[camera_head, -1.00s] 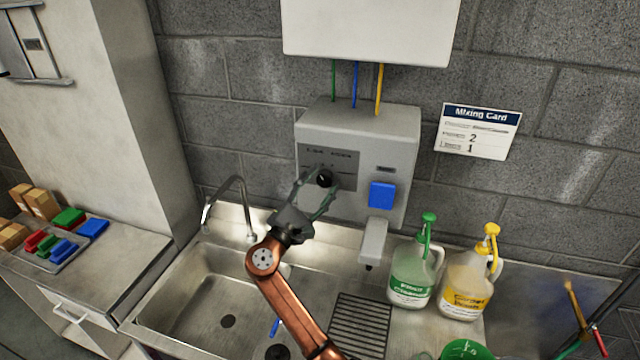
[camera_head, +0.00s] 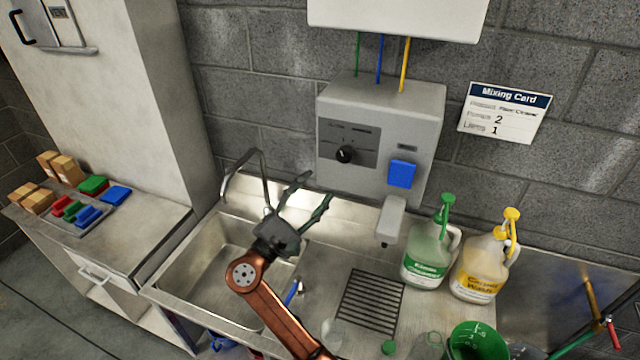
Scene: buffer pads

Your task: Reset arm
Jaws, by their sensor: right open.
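My right arm comes up from the bottom of the head view, copper-coloured, with its dark gripper (camera_head: 314,192) above the sink's back edge. Its fingers are spread, with nothing between them. The grey dispenser box (camera_head: 421,108) hangs on the wall to the right of the gripper, with a black knob (camera_head: 345,155) on its dark panel and a blue button (camera_head: 401,173). The gripper is apart from the knob, below and left of it. My left gripper is not in view.
The steel sink (camera_head: 215,285) and curved faucet (camera_head: 228,182) lie beside my arm. A green-capped jug (camera_head: 428,255) and a yellow-capped jug (camera_head: 481,268) stand at right, with a green bucket (camera_head: 478,343) in front. Coloured pads (camera_head: 115,195) and boxes sit on the left counter.

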